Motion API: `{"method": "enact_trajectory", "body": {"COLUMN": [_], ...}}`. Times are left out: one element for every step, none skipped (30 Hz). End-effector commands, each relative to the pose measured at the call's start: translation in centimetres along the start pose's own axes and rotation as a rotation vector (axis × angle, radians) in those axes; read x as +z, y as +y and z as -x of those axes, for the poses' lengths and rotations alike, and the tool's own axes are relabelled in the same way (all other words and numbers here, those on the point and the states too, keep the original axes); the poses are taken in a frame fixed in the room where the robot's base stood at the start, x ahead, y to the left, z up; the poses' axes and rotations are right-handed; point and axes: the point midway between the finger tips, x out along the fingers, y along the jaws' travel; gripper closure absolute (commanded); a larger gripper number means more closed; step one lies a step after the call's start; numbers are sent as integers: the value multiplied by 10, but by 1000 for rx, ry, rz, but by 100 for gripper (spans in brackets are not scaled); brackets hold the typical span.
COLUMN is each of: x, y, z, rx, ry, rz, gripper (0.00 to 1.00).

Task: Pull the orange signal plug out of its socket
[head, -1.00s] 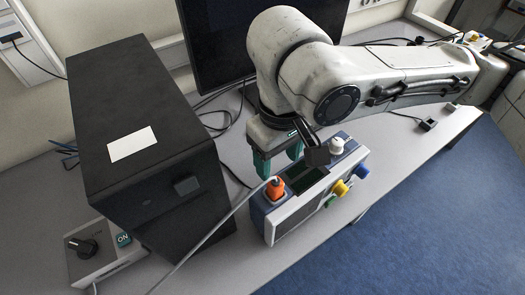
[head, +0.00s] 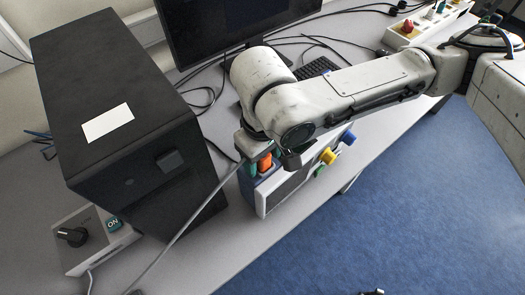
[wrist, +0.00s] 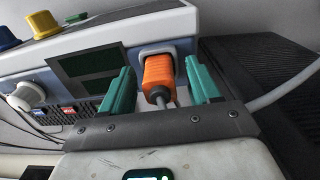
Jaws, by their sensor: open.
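The orange signal plug (wrist: 158,78) sits in its socket (wrist: 157,50) on the pale instrument box (wrist: 105,35), with a grey cable running from it. My gripper (wrist: 160,88) is open, with one teal finger on each side of the plug. A gap shows between the plug and each finger in the wrist view. In the head view the orange plug (head: 265,162) shows just below my wrist, partly hidden by the gripper, and the instrument box (head: 285,190) is partly covered by my arm.
A white plug (wrist: 28,95) sits beside a dark display (wrist: 88,64) on the box. A black computer case (head: 125,135) stands close on the left. A control box (head: 95,238) and monitor (head: 225,25) are nearby.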

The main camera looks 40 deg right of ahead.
Motion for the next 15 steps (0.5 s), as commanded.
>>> {"method": "enact_trajectory", "body": {"x": [0,0,0,0,0,0,0,0,0,0,0,0,0,0,0], "y": [0,0,0,0,0,0,0,0,0,0,0,0,0,0,0], "z": [0,0,0,0,0,0,0,0,0,0,0,0,0,0,0], "rx": [0,0,0,0,0,0,0,0,0,0,0,0,0,0,0], "ry": [0,0,0,0,0,0,0,0,0,0,0,0,0,0,0], "rz": [0,0,0,0,0,0,0,0,0,0,0,0,0,0,0], "gripper": [38,38,38,41,44,48,51,54,57,60,63,67,70,73,77]}}
